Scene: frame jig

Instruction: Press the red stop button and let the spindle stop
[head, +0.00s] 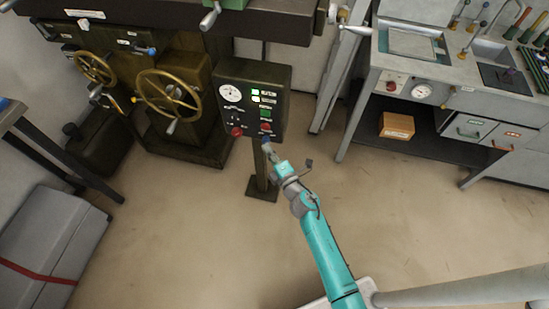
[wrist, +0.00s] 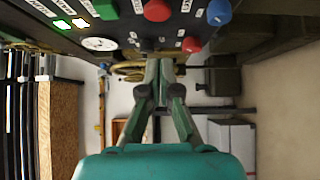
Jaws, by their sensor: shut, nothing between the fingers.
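A dark control box (head: 277,80) stands on a post. Its right column has a green button (head: 265,113), a red button (head: 266,126) below it and a blue button lowest. A second red knob (head: 237,131) sits lower left. In the wrist view the larger red button (wrist: 157,10) lies between the green button (wrist: 105,9) and the blue button (wrist: 219,12); the second red knob (wrist: 191,45) is smaller. My gripper (head: 267,149) is shut and empty, by the box's lower edge, near the blue button; its fingertips (wrist: 160,63) appear apart from the larger red button. Spindle motion cannot be told.
A dark machine with brass handwheels (head: 169,97) stands left of the box. A workbench (head: 454,98) stands at right with a cardboard box (head: 396,126) on its lower shelf. A grey case (head: 50,240) is lower left. The floor around the post is clear.

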